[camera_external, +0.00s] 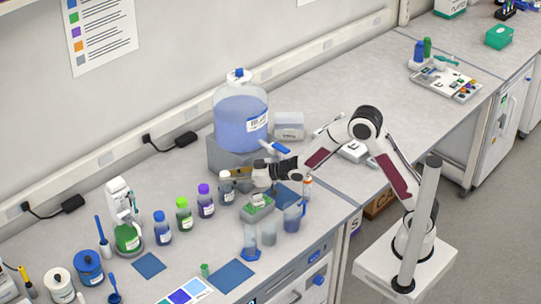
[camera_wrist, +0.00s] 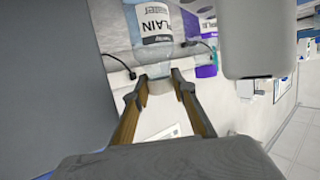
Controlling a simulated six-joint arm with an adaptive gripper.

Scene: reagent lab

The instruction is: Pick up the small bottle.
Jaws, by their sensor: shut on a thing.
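The small bottle (camera_external: 226,192) is clear with a white label and stands upright at the right end of a row of bottles. Its label reads "PLAIN water" in the wrist view (camera_wrist: 155,27). My gripper (camera_external: 234,177) comes in from the right, level with the bottle's top. In the wrist view, the two brown fingers of my gripper (camera_wrist: 158,87) are shut on the neck and cap end, one on each side. The cap is partly hidden between the fingers. I cannot tell whether its base touches the bench.
A large blue carboy (camera_external: 240,122) on a grey block stands just behind. A purple-capped bottle (camera_external: 205,201) and a green-capped bottle (camera_external: 184,215) stand to the left. A green-topped box (camera_external: 257,207) and blue beakers (camera_external: 293,217) are in front.

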